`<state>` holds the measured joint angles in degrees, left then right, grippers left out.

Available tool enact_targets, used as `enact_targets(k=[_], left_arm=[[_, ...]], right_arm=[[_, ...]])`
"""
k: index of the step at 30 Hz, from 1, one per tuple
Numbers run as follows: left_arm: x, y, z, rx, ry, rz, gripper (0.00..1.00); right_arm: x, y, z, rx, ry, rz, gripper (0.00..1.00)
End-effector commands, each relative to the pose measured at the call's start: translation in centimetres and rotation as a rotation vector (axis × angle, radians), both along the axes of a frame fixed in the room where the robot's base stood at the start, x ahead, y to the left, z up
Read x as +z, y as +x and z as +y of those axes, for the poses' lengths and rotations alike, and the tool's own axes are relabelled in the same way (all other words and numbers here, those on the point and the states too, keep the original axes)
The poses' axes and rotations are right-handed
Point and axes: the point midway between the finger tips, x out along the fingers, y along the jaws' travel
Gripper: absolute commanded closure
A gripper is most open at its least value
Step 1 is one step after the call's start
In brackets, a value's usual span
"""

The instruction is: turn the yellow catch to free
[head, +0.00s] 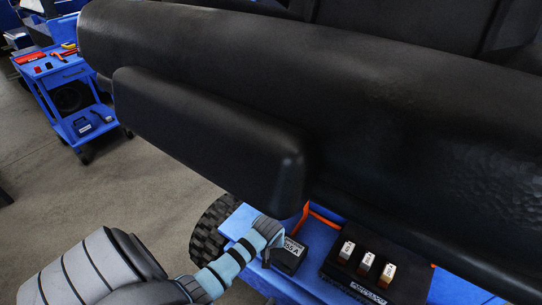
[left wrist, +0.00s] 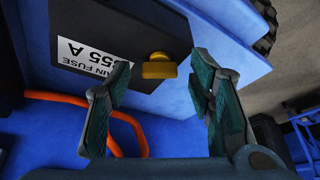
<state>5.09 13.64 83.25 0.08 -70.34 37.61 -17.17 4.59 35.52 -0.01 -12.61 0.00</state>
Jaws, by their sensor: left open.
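The yellow catch (left wrist: 159,66) sits at the edge of a dark fuse box (left wrist: 130,30) with a white label that ends in "A". The box also shows in the head view (head: 291,255); there the catch cannot be made out. My left gripper (left wrist: 162,78) is open, with its green-padded fingers apart on either side of the catch in the left wrist view. Nothing is held, and I see no clear contact with the catch. In the head view my left gripper (head: 270,238) is at the box's left side. My right gripper is not in view.
A large black padded body (head: 330,110) overhangs the blue surface (head: 241,221). A dark block with three labelled pieces (head: 367,264) stands right of the box. An orange tube (left wrist: 128,122) curves close to my left finger. A blue tool cart (head: 62,75) stands far left.

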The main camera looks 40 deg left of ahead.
Motion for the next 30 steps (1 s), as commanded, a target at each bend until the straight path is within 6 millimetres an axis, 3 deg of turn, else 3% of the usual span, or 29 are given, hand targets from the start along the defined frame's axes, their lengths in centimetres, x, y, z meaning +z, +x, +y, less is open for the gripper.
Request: enact_targets(k=[2,9,12,23,30], left_arm=[[0.1,0.0,0.0,0.0,0.0,0.0,0.52],[0.1,0.0,0.0,0.0,0.0,0.0,0.88],[0.1,0.0,0.0,0.0,0.0,0.0,1.0],[0.3,0.1,-0.1,0.059,-0.001,0.0,1.0],[0.4,0.2,-0.2,0.207,-0.002,0.0,1.0]], right_arm=[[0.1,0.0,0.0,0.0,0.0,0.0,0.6],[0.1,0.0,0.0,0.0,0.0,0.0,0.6],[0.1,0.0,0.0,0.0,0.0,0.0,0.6],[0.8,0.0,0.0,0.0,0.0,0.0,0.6],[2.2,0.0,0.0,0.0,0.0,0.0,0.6]])
